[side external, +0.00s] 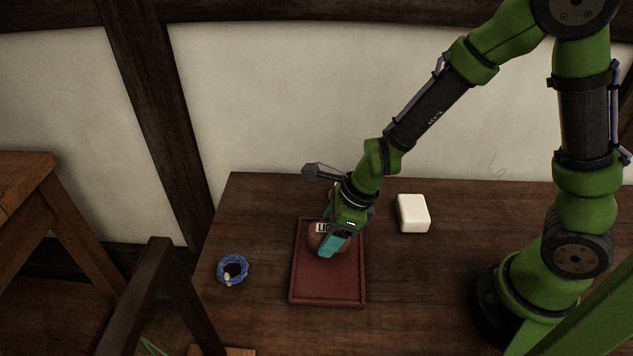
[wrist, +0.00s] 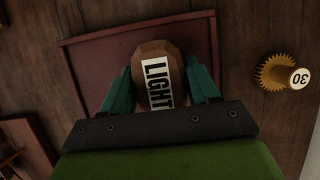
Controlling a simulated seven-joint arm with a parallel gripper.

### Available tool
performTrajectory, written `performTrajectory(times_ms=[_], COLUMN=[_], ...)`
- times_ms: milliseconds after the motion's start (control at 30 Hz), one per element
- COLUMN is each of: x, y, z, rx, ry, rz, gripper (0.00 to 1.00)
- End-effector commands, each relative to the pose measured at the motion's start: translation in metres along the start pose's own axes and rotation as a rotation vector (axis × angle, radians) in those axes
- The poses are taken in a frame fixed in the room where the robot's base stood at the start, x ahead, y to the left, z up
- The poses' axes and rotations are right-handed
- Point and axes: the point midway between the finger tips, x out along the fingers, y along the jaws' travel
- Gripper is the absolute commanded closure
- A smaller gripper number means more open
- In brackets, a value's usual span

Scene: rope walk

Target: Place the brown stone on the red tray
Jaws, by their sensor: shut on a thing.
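The brown stone (wrist: 151,98) has a white label reading "LIGHT" and sits between the teal fingers of my gripper (wrist: 160,88) in the wrist view. In the side view the stone (side external: 315,240) shows partly behind my gripper (side external: 329,243), which is shut on it. The red tray (side external: 328,287) lies on the table below, and the stone is over its far part. The tray's rim (wrist: 95,35) also shows around the stone in the wrist view. I cannot tell whether the stone touches the tray floor.
A white block (side external: 412,213) lies right of the tray. A blue-patterned small pot (side external: 232,269) stands left of it. The tray's near part is empty.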

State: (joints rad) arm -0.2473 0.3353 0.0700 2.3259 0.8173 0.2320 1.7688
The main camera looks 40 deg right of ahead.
Motion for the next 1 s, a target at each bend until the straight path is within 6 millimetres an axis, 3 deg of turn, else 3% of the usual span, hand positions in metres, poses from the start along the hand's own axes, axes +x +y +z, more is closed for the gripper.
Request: performTrajectory(times_ms=[133,167,300,667,833,1000], x=[0.003,0.003,0.003,0.0,-0.019,-0.052], y=[0.0,0.0,0.0,0.0,0.0,0.001], z=[-0.001,-0.001,-0.001,0.0,0.002,0.003], rx=[0.0,-0.002,-0.001,0.0,-0.007,-0.006], ry=[-0.001,0.0,0.0,-0.001,-0.005,-0.009], rz=[0.0,0.0,0.0,0.0,-0.003,-0.001], gripper=[0.83,0.37,0.15,0.14,0.14,0.14])
